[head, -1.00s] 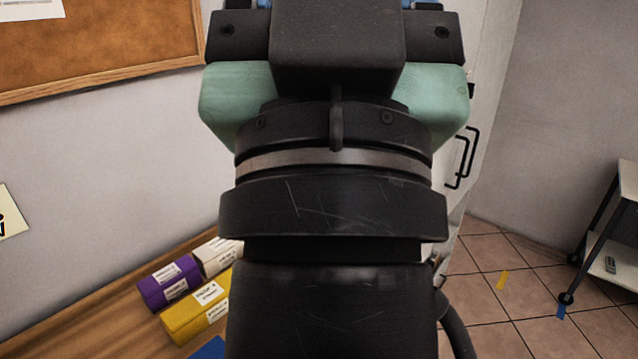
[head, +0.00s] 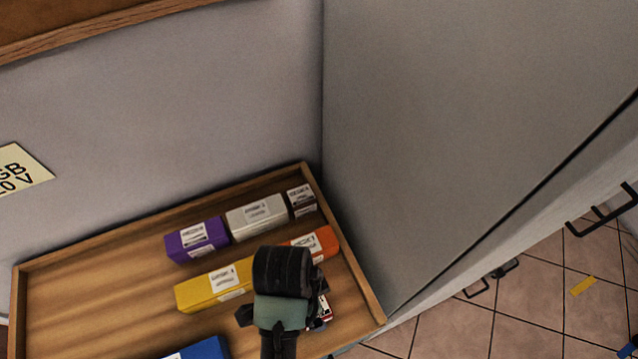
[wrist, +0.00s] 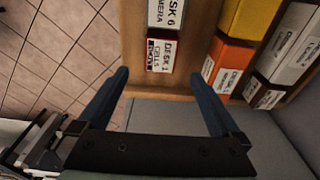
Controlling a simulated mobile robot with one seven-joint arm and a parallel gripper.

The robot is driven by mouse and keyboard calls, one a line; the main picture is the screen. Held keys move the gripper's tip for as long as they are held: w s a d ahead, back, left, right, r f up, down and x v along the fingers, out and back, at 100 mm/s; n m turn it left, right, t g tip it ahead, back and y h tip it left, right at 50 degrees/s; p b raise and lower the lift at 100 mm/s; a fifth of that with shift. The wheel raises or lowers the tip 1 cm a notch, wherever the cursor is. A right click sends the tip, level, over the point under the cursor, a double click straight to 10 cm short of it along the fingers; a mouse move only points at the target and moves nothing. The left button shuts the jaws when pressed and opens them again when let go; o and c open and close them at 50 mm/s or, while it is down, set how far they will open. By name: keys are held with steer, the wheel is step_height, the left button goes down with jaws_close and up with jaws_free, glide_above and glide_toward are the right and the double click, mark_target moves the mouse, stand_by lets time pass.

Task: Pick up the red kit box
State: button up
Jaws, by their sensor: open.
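The red kit box (wrist: 160,55) lies on the wooden surface (wrist: 135,60) with its white label facing up, reading roughly "DESK 1 CELLS". A thin red edge shows around the label. In the wrist view it sits just beyond the gap between the fingertips of my gripper (wrist: 160,77). The two blue fingers are wide apart, one to each side, with nothing between them. In the head view my arm hides most of the red box; only a small labelled part (head: 325,306) shows at the right of my wrist.
Beside it lie another labelled box (wrist: 168,14), an orange box (wrist: 228,65), a yellow box (head: 214,287), a purple box (head: 196,241), a white box (head: 257,216), a small dark box (head: 302,201) and a blue box (head: 205,348). A raised wooden rim and grey cabinet (head: 440,120) bound the right.

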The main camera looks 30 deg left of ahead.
mark_target(328, 315)
steer(key=f, duration=0.6)
steer(key=shift+w+d+f, duration=0.2)
steer(key=shift+w+f, duration=0.05)
steer(key=shift+f, duration=0.15)
steer(key=shift+w+d+f+p, duration=0.1)
steer(key=shift+f+p, duration=0.2)
steer(key=shift+f, duration=1)
steer(key=shift+w+f+p, duration=0.1)
steer(key=shift+f+p, duration=0.2)
steer(key=shift+f, duration=0.95)
steer(key=shift+r, duration=0.1)
jaws_close()
